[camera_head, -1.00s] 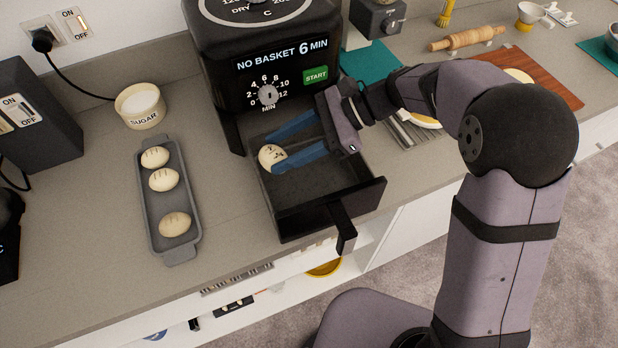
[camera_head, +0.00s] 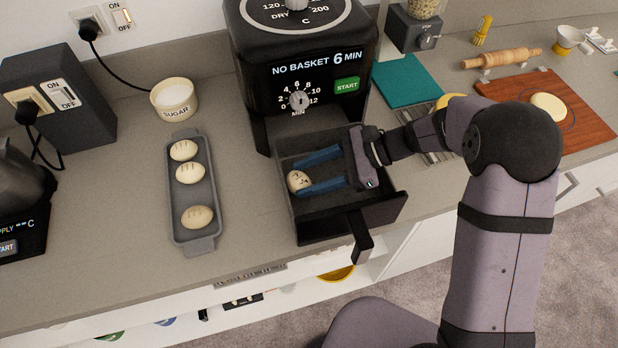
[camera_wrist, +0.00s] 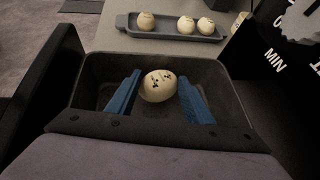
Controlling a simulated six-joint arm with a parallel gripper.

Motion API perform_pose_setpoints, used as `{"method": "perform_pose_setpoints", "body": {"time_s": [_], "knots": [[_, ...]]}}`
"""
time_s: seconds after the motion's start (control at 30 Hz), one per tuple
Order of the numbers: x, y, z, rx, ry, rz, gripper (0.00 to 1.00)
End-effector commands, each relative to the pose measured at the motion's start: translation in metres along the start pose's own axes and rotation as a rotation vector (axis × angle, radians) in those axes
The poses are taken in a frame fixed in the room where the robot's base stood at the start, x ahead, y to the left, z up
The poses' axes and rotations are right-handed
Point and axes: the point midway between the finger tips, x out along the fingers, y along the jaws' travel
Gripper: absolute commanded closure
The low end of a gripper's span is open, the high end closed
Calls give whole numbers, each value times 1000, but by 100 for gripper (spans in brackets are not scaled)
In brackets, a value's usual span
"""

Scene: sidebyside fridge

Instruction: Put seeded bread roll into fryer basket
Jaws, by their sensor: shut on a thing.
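The seeded bread roll (camera_head: 298,181) is pale and round with dark marks on top. My gripper (camera_head: 300,177) is shut on it, with a blue finger on either side. The wrist view also shows the roll (camera_wrist: 158,86) between the fingers of my gripper (camera_wrist: 158,76). The dark fryer basket (camera_head: 330,226) is pulled out of the black air fryer (camera_head: 300,45). The roll is within the basket's outline, near its left wall in the head view. I cannot tell whether it touches the basket floor.
A grey tray (camera_head: 193,243) with three scored rolls lies left of the basket. A sugar bowl (camera_head: 174,99) stands behind the tray. The basket handle (camera_head: 361,240) sticks out in front. A teal board (camera_head: 407,80) and wooden board (camera_head: 580,125) lie to the right.

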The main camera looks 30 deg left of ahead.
Motion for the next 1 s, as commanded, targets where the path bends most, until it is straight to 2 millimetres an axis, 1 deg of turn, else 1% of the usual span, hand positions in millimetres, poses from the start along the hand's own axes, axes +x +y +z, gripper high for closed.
{"method": "perform_pose_setpoints", "body": {"time_s": [0.1,0.2,0.57,0.6,0.67,1.0], "knots": [[6,0,-12,3,0,1,87],[10,1,-17,0,0,0,87],[11,1,-20,-1,1,0,87],[11,1,-20,-1,1,0,46],[11,1,-19,-1,1,0,33],[10,1,-18,-1,1,0,33]]}}
